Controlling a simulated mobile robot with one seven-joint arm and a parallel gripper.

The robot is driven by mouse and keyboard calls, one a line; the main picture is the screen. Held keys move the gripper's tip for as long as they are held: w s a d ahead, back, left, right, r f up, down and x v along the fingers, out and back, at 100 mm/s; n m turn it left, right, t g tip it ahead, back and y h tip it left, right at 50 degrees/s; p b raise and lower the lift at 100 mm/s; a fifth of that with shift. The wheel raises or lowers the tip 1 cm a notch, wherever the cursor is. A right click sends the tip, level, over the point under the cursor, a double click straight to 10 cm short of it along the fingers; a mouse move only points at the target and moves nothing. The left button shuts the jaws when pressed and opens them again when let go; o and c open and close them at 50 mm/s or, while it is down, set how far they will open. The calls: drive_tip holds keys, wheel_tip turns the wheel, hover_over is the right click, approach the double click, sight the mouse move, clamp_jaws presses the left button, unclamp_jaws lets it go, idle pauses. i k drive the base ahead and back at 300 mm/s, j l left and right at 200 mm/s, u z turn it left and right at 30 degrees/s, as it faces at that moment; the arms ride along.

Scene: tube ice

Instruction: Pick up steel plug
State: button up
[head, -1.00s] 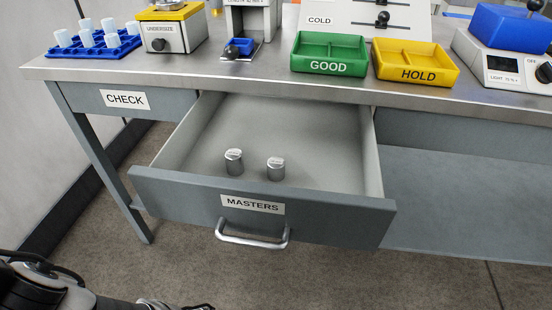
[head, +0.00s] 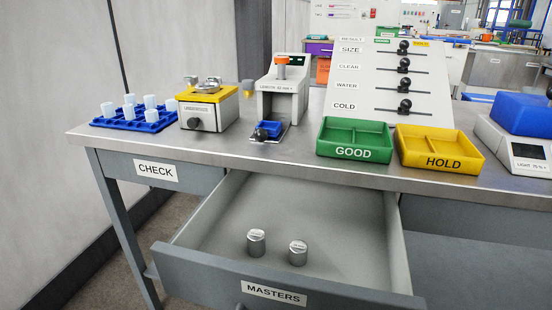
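Two short steel cylinders lie in the open drawer (head: 345,225) labelled MASTERS. They look like steel plugs with pale markings on their tops. The left steel plug (head: 256,243) and the right steel plug (head: 298,253) both stand upright on the drawer floor, a small gap apart. I cannot tell their markings apart at this size. My gripper is not in view.
The steel bench top (head: 290,162) holds a blue rack (head: 139,122) of white pieces, an UNDERSIZE gauge (head: 205,112), a LENGTH gauge (head: 283,92), a green GOOD tray (head: 355,139), a yellow HOLD tray (head: 438,148) and a LIGHT unit (head: 521,147). The drawer front stands out toward me.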

sight(298, 250)
drive_tip(key=k+j+z, duration=0.5)
drive_tip(key=k+j, duration=0.2)
